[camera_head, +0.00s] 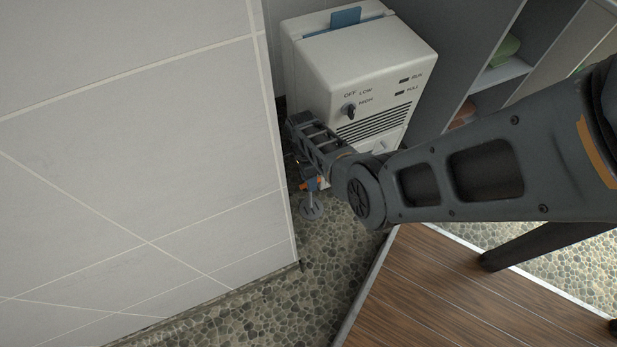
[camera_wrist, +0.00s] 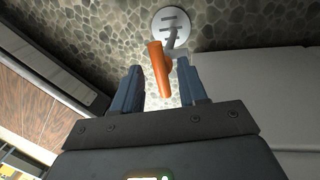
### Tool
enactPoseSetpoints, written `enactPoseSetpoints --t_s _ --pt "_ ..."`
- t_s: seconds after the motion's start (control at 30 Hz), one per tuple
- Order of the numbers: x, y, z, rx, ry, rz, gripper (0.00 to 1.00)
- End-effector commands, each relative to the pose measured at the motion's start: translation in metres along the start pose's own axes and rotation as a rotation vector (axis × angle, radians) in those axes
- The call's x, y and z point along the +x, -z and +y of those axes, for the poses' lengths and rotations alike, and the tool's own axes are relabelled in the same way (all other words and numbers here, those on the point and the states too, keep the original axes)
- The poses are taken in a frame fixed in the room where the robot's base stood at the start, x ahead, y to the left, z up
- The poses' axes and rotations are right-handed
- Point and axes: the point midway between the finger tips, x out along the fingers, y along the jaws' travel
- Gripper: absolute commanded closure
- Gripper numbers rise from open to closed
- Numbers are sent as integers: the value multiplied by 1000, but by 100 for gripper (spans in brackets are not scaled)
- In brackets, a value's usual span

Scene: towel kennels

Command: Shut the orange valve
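The orange valve (camera_head: 310,184) is low beside the tiled wall, just above a round grey floor plate. In the wrist view its orange handle (camera_wrist: 159,70) is a long bar, tilted slightly, with a grey metal body on its right. My gripper (camera_wrist: 158,85) is open, with one dark blue finger on each side of the handle's near end. Gaps show between the handle and both fingers, and I cannot tell whether the handle lies at fingertip depth. In the head view my arm reaches down there and the fingers are mostly hidden.
The round slotted floor plate (camera_head: 312,208) lies on pebbled floor (camera_head: 240,315). A white machine (camera_head: 350,65) with a dial stands just behind my gripper. The tiled wall (camera_head: 130,170) is close on the left. A wooden platform (camera_head: 440,290) is at lower right, grey shelving (camera_head: 500,75) at upper right.

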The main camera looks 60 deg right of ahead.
Motion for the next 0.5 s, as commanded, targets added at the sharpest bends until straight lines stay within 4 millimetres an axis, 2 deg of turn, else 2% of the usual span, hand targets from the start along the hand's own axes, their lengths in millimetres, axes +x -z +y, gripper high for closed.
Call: enactPoseSetpoints --t_s 0.27,0.5 --pt "-8 0 0 -1 2 0 58" --pt "-46 0 0 -1 3 0 58"
